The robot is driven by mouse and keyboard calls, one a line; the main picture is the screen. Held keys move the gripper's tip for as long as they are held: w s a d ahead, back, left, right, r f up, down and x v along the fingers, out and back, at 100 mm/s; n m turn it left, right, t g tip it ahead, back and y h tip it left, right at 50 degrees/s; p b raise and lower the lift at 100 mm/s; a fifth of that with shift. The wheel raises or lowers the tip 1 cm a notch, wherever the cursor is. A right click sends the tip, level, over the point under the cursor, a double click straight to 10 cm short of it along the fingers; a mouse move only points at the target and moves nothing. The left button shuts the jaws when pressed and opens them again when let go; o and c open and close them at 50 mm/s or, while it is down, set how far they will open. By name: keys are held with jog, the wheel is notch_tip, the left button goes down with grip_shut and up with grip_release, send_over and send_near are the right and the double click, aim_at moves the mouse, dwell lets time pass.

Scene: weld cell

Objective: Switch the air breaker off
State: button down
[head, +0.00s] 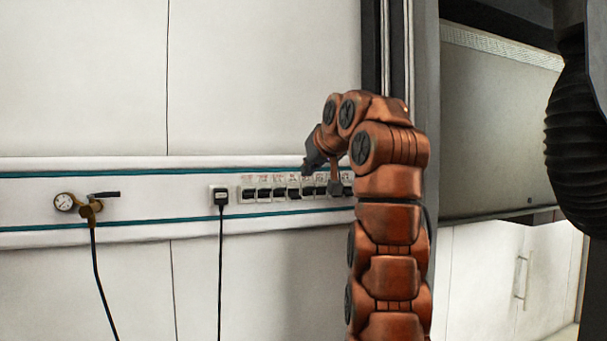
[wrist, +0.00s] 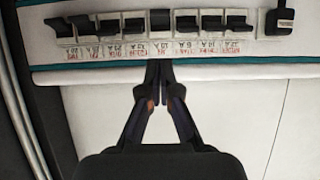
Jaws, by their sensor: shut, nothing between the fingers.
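A row of several breakers with dark rocker switches sits on the white wall panel. In the wrist view they appear upside down, with red label text too small to read surely. The breaker straight ahead of my fingertips (wrist: 160,20) has a short label that looks like AIR; I take it to be the air breaker, and it also shows in the head view (head: 293,193). I cannot tell its switch position surely. My gripper (wrist: 159,66) is shut and empty, its tips in line with that breaker; contact is not visible. In the head view my gripper (head: 309,171) is at the row, hiding part of it.
A black plug (head: 220,196) with a hanging cord is left of the breakers. Further left are a pressure gauge (head: 65,202) and a brass valve (head: 91,208) with a hose.

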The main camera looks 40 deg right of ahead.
jog(key=shift+s+a+f+b, duration=0.25)
jog(key=shift+s+b, duration=0.25)
jog(key=shift+s, duration=0.3)
jog(key=shift+s+a+f+b, duration=0.2)
jog(key=shift+s+f+b, duration=0.15)
jog(key=shift+s+b, duration=0.35)
jog(key=shift+s+a+f+b, duration=0.2)
jog(key=shift+s+f+b, duration=0.15)
jog(key=shift+s, duration=0.55)
jog(key=w+a+f+g+y, duration=0.3)
jog(key=a+f, duration=0.7)
jog(key=s+a+f+g+y, duration=0.1)
jog(key=s+a+f+g, duration=0.15)
jog(key=a+f, duration=0.35)
jog(key=s+a+f+g, duration=0.2)
jog(key=s+a+f, duration=0.2)
jog(key=f, duration=0.4)
jog(key=s+a+f+n+g, duration=0.1)
jog(key=s+a+f+g, duration=0.2)
jog(key=s+f, duration=1)
jog(key=s+a+f+n+g, duration=0.1)
jog(key=s+a+f+g, duration=0.2)
jog(key=s+f, duration=1.1)
jog(key=s+a, duration=0.1)
jog(key=s, duration=0.2)
jog(key=shift+a+f+n+h, duration=0.2)
jog(key=shift+f+n+h, duration=0.05)
jog(key=shift+n+h, duration=0.15)
